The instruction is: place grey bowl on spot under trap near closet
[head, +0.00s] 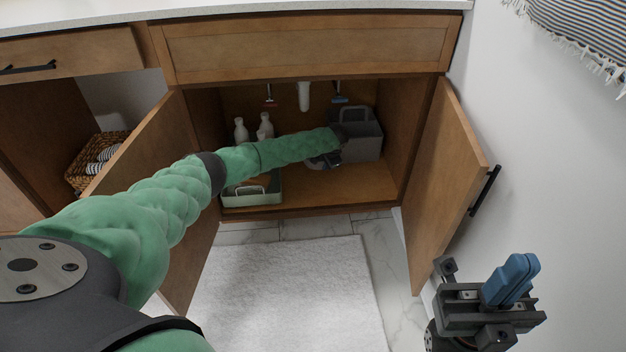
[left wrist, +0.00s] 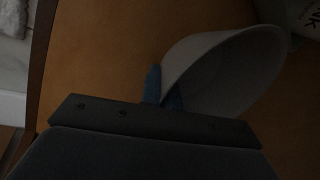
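My left gripper (left wrist: 163,90) is inside the open cabinet under the sink. In the left wrist view its blue fingers sit close together, one on each side of the grey bowl's wall (left wrist: 225,65). The bowl looks tilted, over the wooden cabinet floor (left wrist: 100,60); I cannot tell whether it touches it. In the head view my left gripper (head: 325,161) is dark and small, and the bowl is mostly hidden there. The white trap pipe (head: 304,96) hangs above, slightly left of the gripper. My right gripper (head: 512,280) is outside the cabinet at lower right, its blue fingers together, empty.
A grey caddy (head: 363,140) stands at the cabinet's right back. White bottles (head: 241,131) and a green tray (head: 252,198) stand at left. Open doors flank the cabinet, left (head: 140,150) and right (head: 447,170). Bare floor (head: 355,188) shows at front right.

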